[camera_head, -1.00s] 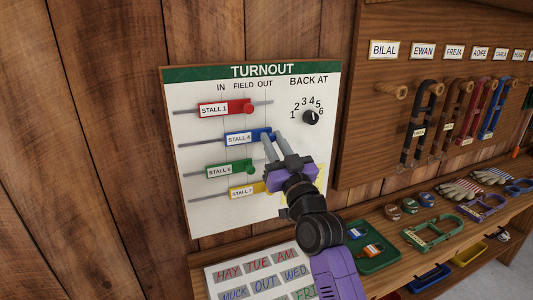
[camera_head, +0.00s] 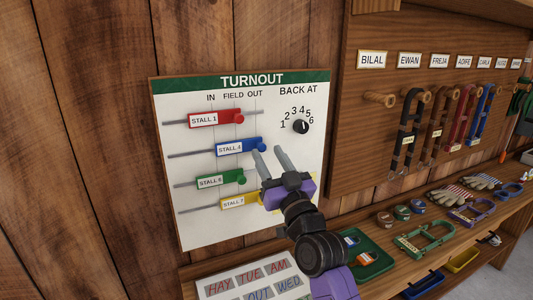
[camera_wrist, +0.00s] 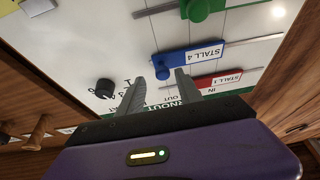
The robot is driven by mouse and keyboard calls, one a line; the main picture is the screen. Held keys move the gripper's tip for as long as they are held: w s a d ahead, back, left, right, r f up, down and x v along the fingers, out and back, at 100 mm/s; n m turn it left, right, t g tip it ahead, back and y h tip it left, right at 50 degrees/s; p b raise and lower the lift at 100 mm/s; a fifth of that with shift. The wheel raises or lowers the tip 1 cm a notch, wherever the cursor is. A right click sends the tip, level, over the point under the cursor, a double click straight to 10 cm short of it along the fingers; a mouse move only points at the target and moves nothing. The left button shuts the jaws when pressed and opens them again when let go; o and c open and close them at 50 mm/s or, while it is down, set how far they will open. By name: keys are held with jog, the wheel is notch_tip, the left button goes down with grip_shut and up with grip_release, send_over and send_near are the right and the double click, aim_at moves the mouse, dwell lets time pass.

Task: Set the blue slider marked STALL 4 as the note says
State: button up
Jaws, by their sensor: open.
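The blue slider marked STALL 4 (camera_head: 230,149) is on the second rail of the white TURNOUT board (camera_head: 190,225). Its round knob is at the right end, about under the OUT heading. It also shows upside down in the wrist view (camera_wrist: 203,54). My gripper (camera_head: 268,151) is open, its two fingers apart and pointing at the board just below and right of the blue knob. A bit of yellow shows behind my gripper; no note text is readable.
The red STALL 1 (camera_head: 205,120) and green STALL 6 (camera_head: 212,182) sliders have knobs near FIELD. Yellow STALL 7 (camera_head: 233,202) is partly hidden by my gripper. A black BACK AT dial (camera_head: 301,127) is at upper right. A shelf with tack lies below right.

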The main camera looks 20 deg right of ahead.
jog(key=b+v, duration=0.1)
jog(key=v, duration=0.4)
jog(key=shift+s+f, duration=0.1)
jog(key=shift+s, duration=0.15)
jog(key=s+a+f+g, duration=0.2)
jog(key=s+f, duration=0.5)
jog(key=s, duration=0.8)
jog(key=s+a+f+g+p, duration=0.1)
jog(key=s+f, duration=0.7)
jog(key=s, duration=0.8)
jog(key=s+a+f+g, duration=0.3)
jog(key=s+f, duration=0.4)
jog(key=s, duration=0.9)
jog(key=shift+f+g, duration=0.35)
jog(key=shift+g, duration=0.55)
